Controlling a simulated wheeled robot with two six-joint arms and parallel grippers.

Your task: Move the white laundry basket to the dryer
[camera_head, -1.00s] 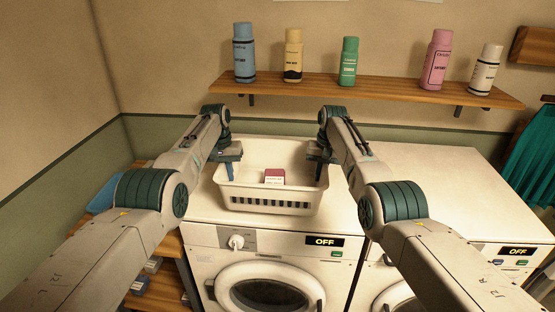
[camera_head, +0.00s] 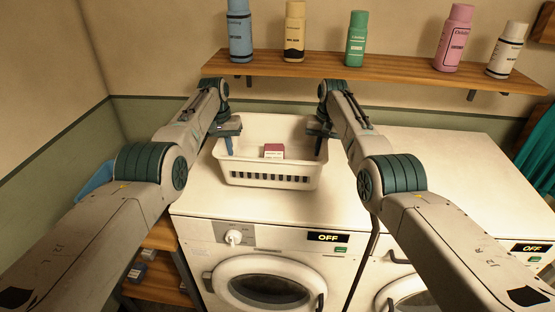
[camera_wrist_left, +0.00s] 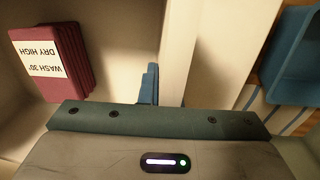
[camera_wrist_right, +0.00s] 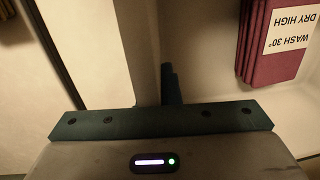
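The white laundry basket (camera_head: 270,170) is over the top of the left front-loading machine (camera_head: 185,200), well back from its front edge. I cannot tell whether its base touches. Inside lies a dark red folded cloth stack (camera_head: 274,152), labelled "WASH 30° DRY HIGH" in the left wrist view (camera_wrist_left: 62,60). My left gripper (camera_head: 229,144) is at the basket's left wall and my right gripper (camera_head: 318,143) at its right wall. Each appears shut on the wall; the outer fingers are hidden. The right machine (camera_head: 450,190) stands beside the left one. Neither is legibly marked as the dryer.
The right machine's top is bare. A wooden shelf (camera_head: 380,68) with several bottles runs along the back wall. A blue container (camera_head: 95,182) stands on a low wooden rack (camera_head: 155,285) at left. Both machine displays read OFF. A teal cloth (camera_head: 538,150) hangs at right.

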